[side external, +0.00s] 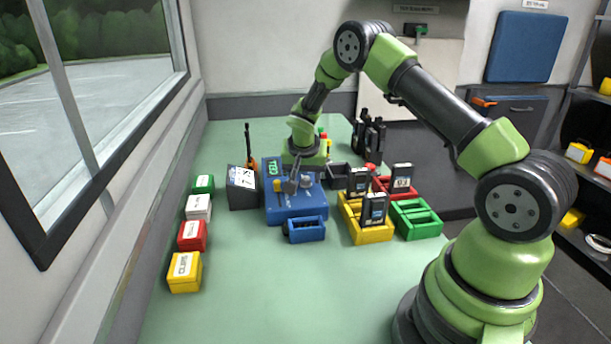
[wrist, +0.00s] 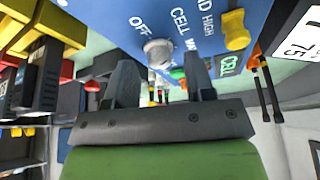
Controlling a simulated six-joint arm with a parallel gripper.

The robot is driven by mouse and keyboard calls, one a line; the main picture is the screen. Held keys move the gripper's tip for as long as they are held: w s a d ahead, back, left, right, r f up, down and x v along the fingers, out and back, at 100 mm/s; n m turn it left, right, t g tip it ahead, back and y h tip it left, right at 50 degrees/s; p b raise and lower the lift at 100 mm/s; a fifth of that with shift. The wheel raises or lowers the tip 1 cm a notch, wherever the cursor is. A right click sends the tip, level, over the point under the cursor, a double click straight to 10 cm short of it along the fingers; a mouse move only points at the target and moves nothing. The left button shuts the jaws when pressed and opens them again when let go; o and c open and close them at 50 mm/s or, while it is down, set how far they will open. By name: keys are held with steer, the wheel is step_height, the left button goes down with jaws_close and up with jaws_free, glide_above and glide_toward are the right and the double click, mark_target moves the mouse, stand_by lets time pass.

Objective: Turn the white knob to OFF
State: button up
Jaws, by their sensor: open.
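The white knob (wrist: 158,52) is on the face of a blue device (side external: 285,214). In the wrist view it lies between and just beyond my fingertips, with gaps on both sides. The word OFF is printed beside it, with CELL and other labels along the panel. I cannot tell which label the knob points to. My gripper (wrist: 161,72) is open and empty in front of the panel. In the side view my gripper (side external: 292,184) is at the device's face and largely covers the white knob. A yellow knob (wrist: 235,30) sits on the same panel, and a green display reads CELL.
A small blue drawer-like bin (side external: 306,230) stands in front of the device. The table front is clear.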

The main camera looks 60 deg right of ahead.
steer(key=shift+w+d+f, duration=0.1)
steer(key=shift+d+f, duration=0.05)
steer(key=shift+f, duration=0.3)
steer(key=shift+c, duration=0.4)
jaws_close()
steer(key=shift+n, duration=0.3)
steer(key=n+t, duration=0.1)
steer(key=n, duration=0.1)
steer(key=n+y, duration=0.1)
steer(key=n, duration=0.2)
steer(key=shift+d+t+y, duration=0.15)
steer(key=shift+t+y, duration=0.15)
steer(key=shift+t, duration=0.1)
steer(key=shift+s+d+n+t+y, duration=0.15)
steer(key=shift+n+y, duration=0.35)
steer(key=shift+n, duration=1.05)
steer(key=shift+s+d+n+t+y, duration=0.15)
steer(key=shift+n+y, duration=0.35)
steer(key=shift+n, duration=1.05)
steer(key=shift+w+a, duration=0.1)
